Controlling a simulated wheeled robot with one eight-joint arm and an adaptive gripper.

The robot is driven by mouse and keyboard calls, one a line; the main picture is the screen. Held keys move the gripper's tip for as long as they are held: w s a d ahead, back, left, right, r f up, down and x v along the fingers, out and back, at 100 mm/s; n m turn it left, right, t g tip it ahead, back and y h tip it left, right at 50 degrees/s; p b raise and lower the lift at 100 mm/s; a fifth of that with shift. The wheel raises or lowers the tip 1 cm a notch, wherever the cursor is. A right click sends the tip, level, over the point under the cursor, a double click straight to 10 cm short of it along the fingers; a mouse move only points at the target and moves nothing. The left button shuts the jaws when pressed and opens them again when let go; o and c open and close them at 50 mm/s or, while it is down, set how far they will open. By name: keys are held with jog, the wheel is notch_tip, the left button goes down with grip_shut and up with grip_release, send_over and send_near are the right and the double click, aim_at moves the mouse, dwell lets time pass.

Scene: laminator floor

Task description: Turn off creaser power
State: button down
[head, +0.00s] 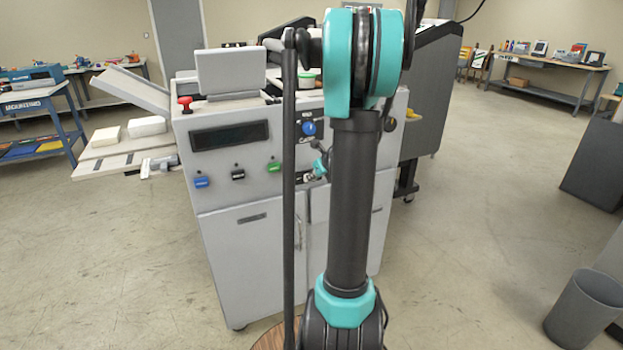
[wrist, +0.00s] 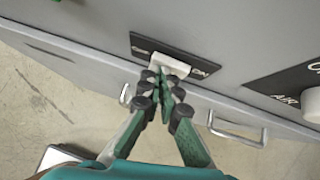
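The creaser's power switch looks to be a white rocker or lever (wrist: 170,65) on a black label plate (wrist: 143,42) on the grey machine front. Small lettering sits at both ends of the plate; the right end seems to read ON. My gripper (wrist: 162,78) has its green fingers drawn together, with the dark tips right at the lower edge of the white switch. I cannot tell whether they touch it. In the head view my gripper (head: 320,168) is at the front of the grey machine (head: 240,245), partly hidden by my arm, and the switch cannot be made out.
A panel lettered AIR (wrist: 290,82) with a white knob (wrist: 312,103) is to the right. A metal door handle (wrist: 237,130) sticks out below. The machine front also bears a blue knob (head: 309,128), a red button (head: 185,103) and blue, black and green switches. A bin (head: 585,312) stands right.

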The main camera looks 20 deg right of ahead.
jog(key=shift+d, duration=0.65)
jog(key=v, duration=1.2)
jog(key=s, duration=0.2)
jog(key=s+f, duration=0.1)
jog(key=shift+a, duration=0.35)
jog(key=shift+f, duration=0.1)
